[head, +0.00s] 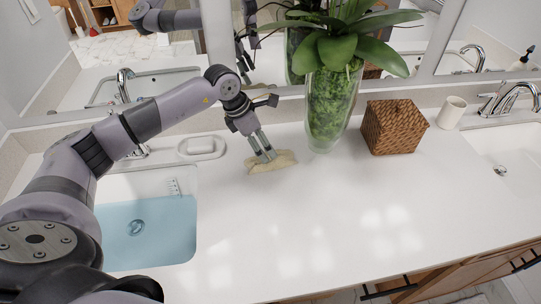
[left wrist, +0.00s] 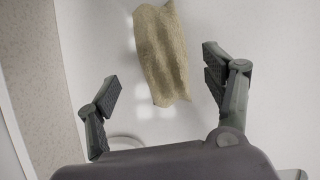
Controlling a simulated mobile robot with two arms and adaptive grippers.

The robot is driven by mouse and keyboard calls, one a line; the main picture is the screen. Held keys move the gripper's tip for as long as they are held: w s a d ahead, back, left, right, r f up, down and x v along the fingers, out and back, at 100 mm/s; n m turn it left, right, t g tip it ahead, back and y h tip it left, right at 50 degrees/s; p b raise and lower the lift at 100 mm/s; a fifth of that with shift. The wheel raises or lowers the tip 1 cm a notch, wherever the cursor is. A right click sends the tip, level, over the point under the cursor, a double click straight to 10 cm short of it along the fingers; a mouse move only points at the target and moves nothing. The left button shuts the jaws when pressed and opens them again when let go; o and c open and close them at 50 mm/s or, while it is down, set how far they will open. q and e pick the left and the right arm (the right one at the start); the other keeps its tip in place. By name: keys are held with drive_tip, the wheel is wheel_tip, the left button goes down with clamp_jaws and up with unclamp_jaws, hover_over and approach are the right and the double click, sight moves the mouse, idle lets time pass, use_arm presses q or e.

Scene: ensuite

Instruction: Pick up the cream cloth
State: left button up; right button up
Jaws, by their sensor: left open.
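The cream cloth (head: 271,162) lies crumpled on the white counter (head: 300,215), left of the tall glass vase. In the left wrist view the cloth (left wrist: 162,52) is a tan, elongated bundle beyond the fingertips, nearer the right finger. My left gripper (head: 264,152) is right above the cloth in the head view, fingers pointing down. In the left wrist view my left gripper (left wrist: 160,80) is open, with its two fingers wide apart and nothing held between them. Whether a finger touches the cloth cannot be told. My right gripper is not in view.
A glass vase with a green plant (head: 330,105) stands close right of the cloth. Further right are a woven box (head: 393,127) and a cream cup (head: 451,112). A soap dish (head: 201,147) and a blue-tinted sink (head: 150,230) are on the left. The counter's front middle is clear.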

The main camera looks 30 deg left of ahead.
use_arm(q)
drive_tip(key=shift+d+f, duration=0.2)
drive_tip(key=shift+f, duration=0.25)
drive_tip(key=p+x, duration=0.2)
drive_tip(key=x, duration=0.3)
drive_tip(key=shift+a, duration=0.1)
drive_tip(key=shift+c, duration=0.4)
drive_tip(key=shift+c, duration=1.4)
drive_tip(key=c, duration=0.8)
